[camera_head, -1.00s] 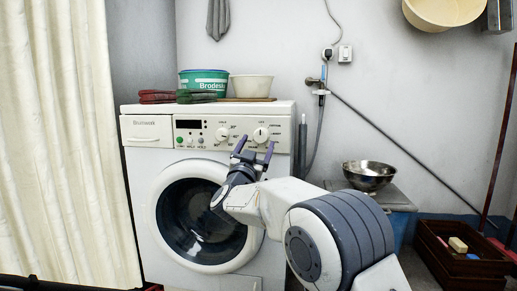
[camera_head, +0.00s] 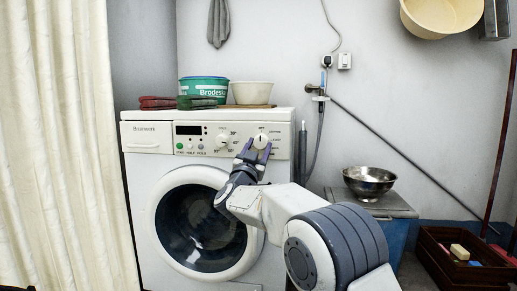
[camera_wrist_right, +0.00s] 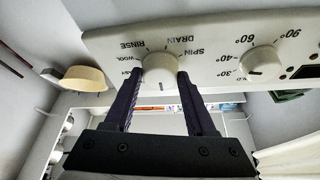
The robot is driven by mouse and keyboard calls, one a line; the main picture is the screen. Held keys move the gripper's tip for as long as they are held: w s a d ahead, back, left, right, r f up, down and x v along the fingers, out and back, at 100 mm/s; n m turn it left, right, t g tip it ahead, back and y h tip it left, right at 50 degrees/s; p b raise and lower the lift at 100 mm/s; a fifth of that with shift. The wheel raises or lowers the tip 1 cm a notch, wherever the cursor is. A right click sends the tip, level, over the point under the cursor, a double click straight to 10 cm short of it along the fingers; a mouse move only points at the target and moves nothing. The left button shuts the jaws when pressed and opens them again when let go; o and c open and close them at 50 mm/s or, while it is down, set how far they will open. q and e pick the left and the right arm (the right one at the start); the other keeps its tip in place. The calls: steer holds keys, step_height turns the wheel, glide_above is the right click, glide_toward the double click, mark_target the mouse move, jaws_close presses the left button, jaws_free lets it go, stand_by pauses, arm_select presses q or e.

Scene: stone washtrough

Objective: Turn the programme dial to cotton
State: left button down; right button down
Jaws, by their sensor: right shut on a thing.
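The programme dial (camera_head: 261,141) is the white right-hand knob on the washing machine's control panel (camera_head: 230,130). In the upside-down right wrist view the dial (camera_wrist_right: 160,69) has a dark mark, with DRAIN, SPIN, RINSE and WOOL printed around it. I cannot read a cotton label. My right gripper (camera_head: 257,149) is shut on the dial, one dark finger on each side; its fingers also show in the wrist view (camera_wrist_right: 157,78). The fingers cover part of the panel. My left gripper is out of view.
A second white dial (camera_head: 222,141), with temperature marks, sits left of the programme dial. A green tub (camera_head: 203,88) and a cream bowl (camera_head: 252,92) stand on the machine. A grey hose (camera_head: 320,130) and a metal bowl (camera_head: 369,181) are to the right.

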steer(key=shift+a+r+m+g+h+p, duration=0.15)
steer(key=shift+m+h+p, duration=0.2)
steer(key=shift+m+p, duration=0.3)
steer(key=shift+r+m+g+h+p, duration=0.15)
steer(key=shift+m+h+p, duration=0.2)
steer(key=shift+m+p, duration=0.25)
steer(key=m+g+h+p, duration=0.1)
steer(key=m+p, duration=0.1)
steer(key=m, duration=0.1)
steer(key=shift+a+p, duration=0.1)
steer(key=shift+p, duration=0.2)
steer(key=m+g+h+p, duration=0.1)
steer(key=m+p, duration=0.1)
steer(key=m, duration=0.1)
steer(key=shift+m, duration=0.25)
steer(key=shift+f+m+g+p, duration=0.1)
steer(key=shift+m+g+p, duration=0.3)
steer(key=shift+m+p, duration=0.3)
steer(key=shift+c, duration=1.1)
jaws_free()
